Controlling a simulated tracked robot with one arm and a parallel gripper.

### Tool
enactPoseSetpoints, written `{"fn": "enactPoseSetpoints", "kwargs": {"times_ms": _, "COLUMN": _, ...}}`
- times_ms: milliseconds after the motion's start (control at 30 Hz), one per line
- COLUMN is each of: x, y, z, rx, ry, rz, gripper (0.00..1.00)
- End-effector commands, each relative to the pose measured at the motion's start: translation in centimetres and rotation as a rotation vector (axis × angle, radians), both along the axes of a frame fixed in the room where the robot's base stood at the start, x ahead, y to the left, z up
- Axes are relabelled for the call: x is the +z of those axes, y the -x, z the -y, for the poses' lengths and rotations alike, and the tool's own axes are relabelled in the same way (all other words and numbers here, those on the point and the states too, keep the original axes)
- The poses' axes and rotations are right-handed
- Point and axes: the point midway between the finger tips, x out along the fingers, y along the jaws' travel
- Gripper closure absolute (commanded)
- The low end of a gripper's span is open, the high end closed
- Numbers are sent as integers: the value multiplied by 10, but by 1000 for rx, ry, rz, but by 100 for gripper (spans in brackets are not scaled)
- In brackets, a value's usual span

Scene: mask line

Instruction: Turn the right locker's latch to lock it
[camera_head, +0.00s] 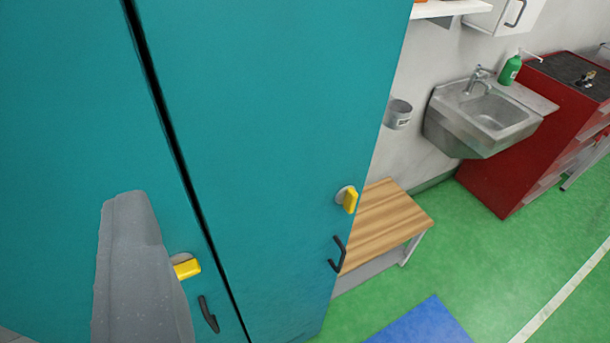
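The right locker (265,130) is a teal door, seen tilted, and looks closed. Its yellow latch (350,199) sits on a pale round base near the door's right edge, above a dark handle (338,254). The left locker (70,110) is also teal, across a dark vertical gap. It has its own yellow latch (187,268) and dark handle (208,314). My gripper (140,255) shows as a grey shape at lower left, in front of the left locker and left of both latches. It is well apart from the right latch. Its finger opening cannot be made out.
A wooden bench (385,222) stands just right of the right locker. Beyond it are a steel sink (487,117), a small metal cup (398,113) on the wall and a red cabinet (525,155). The green floor (490,265) is open at right, with a blue mat (422,325).

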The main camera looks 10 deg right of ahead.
Motion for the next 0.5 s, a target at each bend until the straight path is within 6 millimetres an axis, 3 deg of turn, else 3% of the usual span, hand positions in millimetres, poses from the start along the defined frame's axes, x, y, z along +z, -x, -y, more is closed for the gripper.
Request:
{"fn": "enactPoseSetpoints", "kwargs": {"times_ms": 33, "x": -30, "y": -21, "z": 15, "rx": 37, "ry": -25, "rz": 6, "gripper": 66}}
{"fn": "enactPoseSetpoints", "kwargs": {"times_ms": 167, "x": -80, "y": -63, "z": 62, "rx": 105, "ry": -60, "rz": 52, "gripper": 66}}
{"fn": "enactPoseSetpoints", "kwargs": {"times_ms": 300, "x": -154, "y": -105, "z": 126, "rx": 120, "ry": -79, "rz": 114, "gripper": 66}}
{"fn": "enactPoseSetpoints", "kwargs": {"times_ms": 500, "x": -263, "y": -138, "z": 210, "rx": 74, "ry": -60, "rz": 183, "gripper": 66}}
